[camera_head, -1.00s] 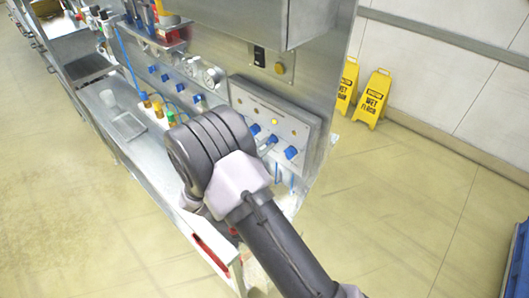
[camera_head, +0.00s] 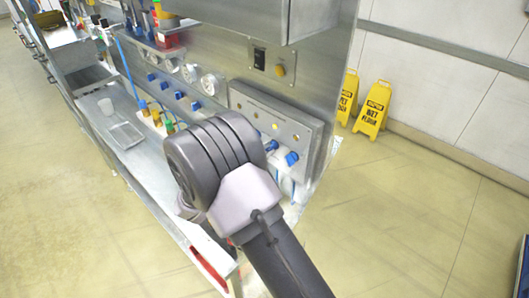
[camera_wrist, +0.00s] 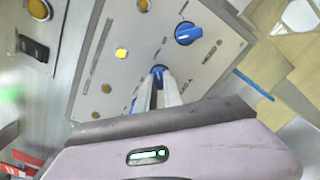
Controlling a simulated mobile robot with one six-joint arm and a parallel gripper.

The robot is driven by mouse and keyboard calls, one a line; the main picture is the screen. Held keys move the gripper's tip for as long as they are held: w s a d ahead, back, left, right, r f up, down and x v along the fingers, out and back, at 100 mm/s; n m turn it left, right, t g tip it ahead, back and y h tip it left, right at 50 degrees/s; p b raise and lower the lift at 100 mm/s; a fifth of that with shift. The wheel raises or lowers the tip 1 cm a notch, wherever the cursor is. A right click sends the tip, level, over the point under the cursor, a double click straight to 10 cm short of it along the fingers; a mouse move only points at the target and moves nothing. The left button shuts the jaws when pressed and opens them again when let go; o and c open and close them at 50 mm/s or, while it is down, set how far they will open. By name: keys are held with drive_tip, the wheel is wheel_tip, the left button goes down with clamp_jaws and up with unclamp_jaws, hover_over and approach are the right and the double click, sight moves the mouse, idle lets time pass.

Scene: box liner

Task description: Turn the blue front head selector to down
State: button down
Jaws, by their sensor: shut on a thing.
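My gripper (camera_wrist: 157,93) is shut on a small blue knob (camera_wrist: 157,70) on the grey control panel (camera_wrist: 118,85) in the wrist view. The fingers hide most of this knob, so its pointer direction cannot be read. A second blue knob (camera_wrist: 188,33), with a light pointer line, sits apart on the same panel. In the head view, one blue knob (camera_head: 291,158) shows at the panel's right, with another (camera_head: 271,145) beside my wrist. My wrist hides the fingers there.
Yellow round buttons (camera_wrist: 121,54) and a black switch (camera_wrist: 33,48) are near the knobs. A steel counter (camera_head: 150,150) with a tray and coloured fittings runs left. Yellow wet-floor signs (camera_head: 372,110) stand behind on the right.

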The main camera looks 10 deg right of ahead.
drive_tip(key=c, duration=1.5)
unclamp_jaws()
drive_tip(key=p+v, duration=0.1)
drive_tip(key=v, duration=1.6)
drive_tip(key=shift+s+a, duration=0.2)
drive_tip(key=shift+a, duration=0.05)
